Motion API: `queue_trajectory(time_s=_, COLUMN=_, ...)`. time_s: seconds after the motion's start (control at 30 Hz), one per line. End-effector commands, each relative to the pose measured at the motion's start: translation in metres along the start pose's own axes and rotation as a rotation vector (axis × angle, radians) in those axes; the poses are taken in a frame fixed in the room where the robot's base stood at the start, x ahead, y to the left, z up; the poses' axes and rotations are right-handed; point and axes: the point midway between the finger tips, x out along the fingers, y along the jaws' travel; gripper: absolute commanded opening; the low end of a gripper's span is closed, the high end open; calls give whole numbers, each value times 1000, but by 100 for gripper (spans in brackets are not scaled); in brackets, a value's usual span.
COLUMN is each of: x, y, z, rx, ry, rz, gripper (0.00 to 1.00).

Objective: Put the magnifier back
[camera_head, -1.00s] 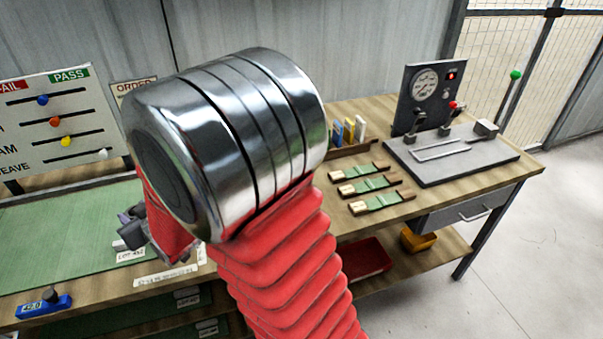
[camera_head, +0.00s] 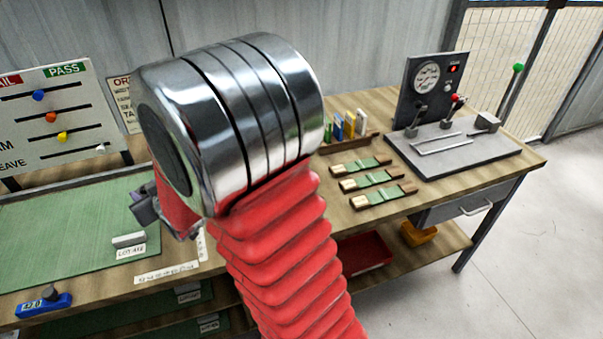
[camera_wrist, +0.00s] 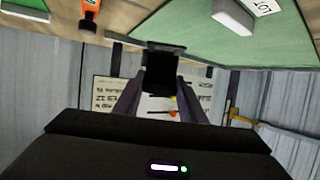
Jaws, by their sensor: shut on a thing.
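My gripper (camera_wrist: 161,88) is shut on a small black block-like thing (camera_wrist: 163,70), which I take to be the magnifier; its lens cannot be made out. In the wrist view it sits between the two grey fingers, in front of the table edge and the slider board. In the head view my gripper (camera_head: 148,207) shows only partly, left of my red arm sleeve, over the green mat (camera_head: 60,245). The held thing is mostly hidden there. It appears above the mat, but the exact gap is unclear.
A white block (camera_head: 128,240) lies on the mat by a lot label. A blue gauge (camera_head: 42,305) is at the front edge. The slider board (camera_head: 50,115) stands behind. Right are several green-and-wood strips (camera_head: 372,179), upright coloured cards (camera_head: 349,124) and a dial tester (camera_head: 430,90).

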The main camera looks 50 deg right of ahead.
Motion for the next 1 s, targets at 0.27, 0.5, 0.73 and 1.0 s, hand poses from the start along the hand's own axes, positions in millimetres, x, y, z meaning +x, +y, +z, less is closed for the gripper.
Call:
queue_trajectory(time_s=0.27, x=-1, y=94, z=-9, rx=40, ry=16, rz=88, gripper=11)
queue_trajectory(time_s=0.5, x=-13, y=174, z=-10, rx=69, ry=23, rz=160, gripper=11)
queue_trajectory(time_s=0.73, x=-36, y=249, z=-6, rx=96, ry=25, rz=231, gripper=11)
queue_trajectory(time_s=1.0, x=-75, y=335, z=6, rx=127, ry=17, rz=317, gripper=11)
